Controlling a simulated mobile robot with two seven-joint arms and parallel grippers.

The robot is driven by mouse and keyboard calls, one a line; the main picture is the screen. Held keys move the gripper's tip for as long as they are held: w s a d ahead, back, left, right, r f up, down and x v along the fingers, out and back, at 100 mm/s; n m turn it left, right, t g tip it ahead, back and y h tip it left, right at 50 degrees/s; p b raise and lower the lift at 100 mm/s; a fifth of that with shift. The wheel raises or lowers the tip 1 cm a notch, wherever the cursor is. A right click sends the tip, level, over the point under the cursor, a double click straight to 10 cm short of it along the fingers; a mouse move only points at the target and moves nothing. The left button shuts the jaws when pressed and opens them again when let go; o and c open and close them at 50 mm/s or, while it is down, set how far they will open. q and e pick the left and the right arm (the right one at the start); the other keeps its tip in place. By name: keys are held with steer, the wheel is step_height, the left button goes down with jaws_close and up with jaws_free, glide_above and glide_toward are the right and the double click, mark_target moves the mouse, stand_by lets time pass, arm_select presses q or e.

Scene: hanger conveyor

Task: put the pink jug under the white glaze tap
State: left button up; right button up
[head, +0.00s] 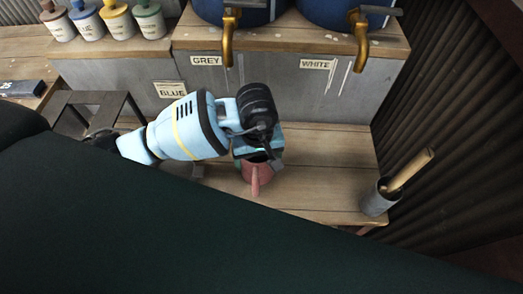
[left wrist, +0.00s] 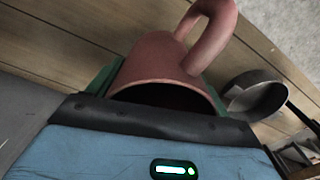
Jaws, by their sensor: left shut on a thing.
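The pink jug (head: 256,176) is at the lower wooden shelf, below the grey tap side, with its handle toward the camera. My left gripper (head: 259,155) is shut on it from above; its wrist hides much of the rim. In the left wrist view the jug (left wrist: 155,62) sits between the green fingers, its dark mouth toward the camera. I cannot tell whether its base touches the shelf. The white glaze tap (head: 361,35) is brass, up and right of the jug, above the WHITE label (head: 316,64). My right gripper is not in view.
The brass grey tap (head: 229,38) hangs above the GREY label (head: 206,61). A grey pot (head: 375,201) with a wooden-handled tool stands at the shelf's right end. The shelf (head: 325,160) between jug and pot is clear. Several lidded jars (head: 103,20) stand at upper left.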

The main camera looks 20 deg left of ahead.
mark_target(262, 158)
arm_select(q)
steer(key=shift+w+a+f, duration=0.1)
steer(key=shift+w, duration=0.85)
steer(key=shift+w+a+f, duration=0.1)
steer(key=shift+w, duration=0.8)
steer(key=shift+w, duration=0.1)
steer(key=shift+w, duration=0.4)
steer(key=shift+s+f, duration=0.1)
steer(key=shift+f, duration=1.7)
steer(key=shift+a, duration=0.1)
steer(key=shift+f, duration=0.15)
steer(key=o, duration=1)
